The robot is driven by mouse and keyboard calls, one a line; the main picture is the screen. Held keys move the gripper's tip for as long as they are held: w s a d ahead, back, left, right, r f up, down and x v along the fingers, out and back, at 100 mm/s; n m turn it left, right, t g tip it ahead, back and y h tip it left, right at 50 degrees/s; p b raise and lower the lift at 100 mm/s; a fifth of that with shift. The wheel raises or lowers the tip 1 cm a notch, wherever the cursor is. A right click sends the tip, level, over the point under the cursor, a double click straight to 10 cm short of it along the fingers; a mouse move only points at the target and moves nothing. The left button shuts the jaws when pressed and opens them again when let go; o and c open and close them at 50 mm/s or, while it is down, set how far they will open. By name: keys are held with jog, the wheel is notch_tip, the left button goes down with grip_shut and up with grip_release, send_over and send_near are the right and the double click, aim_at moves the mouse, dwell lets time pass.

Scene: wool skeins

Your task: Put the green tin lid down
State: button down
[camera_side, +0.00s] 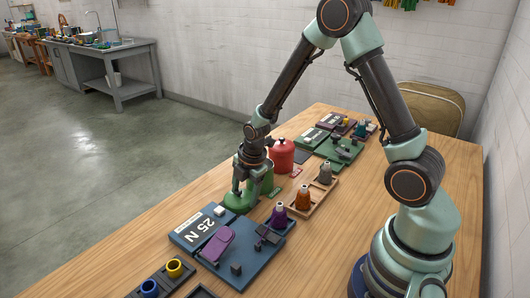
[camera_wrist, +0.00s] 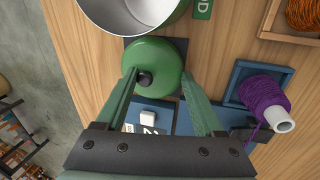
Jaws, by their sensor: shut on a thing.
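The green tin lid (camera_wrist: 158,58) is round with a black knob (camera_wrist: 145,79). My gripper (camera_wrist: 158,72) is shut on it, with one finger on each side in the wrist view. In the side view, my gripper (camera_side: 243,188) points down with the lid (camera_side: 238,205) low at its tips. A dark square pad (camera_wrist: 184,104) shows from under the lid; I cannot tell whether they touch. The open, empty green tin (camera_wrist: 133,12) stands just beyond the lid in the wrist view. In the side view my gripper partly hides it.
A closed red tin (camera_side: 281,157) stands behind. A blue board (camera_side: 245,262) lies in front with a purple device (camera_side: 216,245) on it. The table's left strip is bare.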

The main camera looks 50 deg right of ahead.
jog(key=shift+f, duration=0.25)
jog(key=shift+f, duration=0.3)
grip_release()
jog(key=s+a+r+m+t, duration=0.1)
jog(key=s+r+m, duration=0.5)
jog(key=r, duration=0.6)
jog(key=s+a+r+m+t, duration=0.1)
jog(key=s+a+r+m, duration=0.2)
jog(key=s+r+m, duration=0.4)
notch_tip(320, 180, up, 5)
jog(key=m, duration=0.4)
jog(key=shift+s+t, duration=0.15)
jog(key=shift+t, duration=0.25)
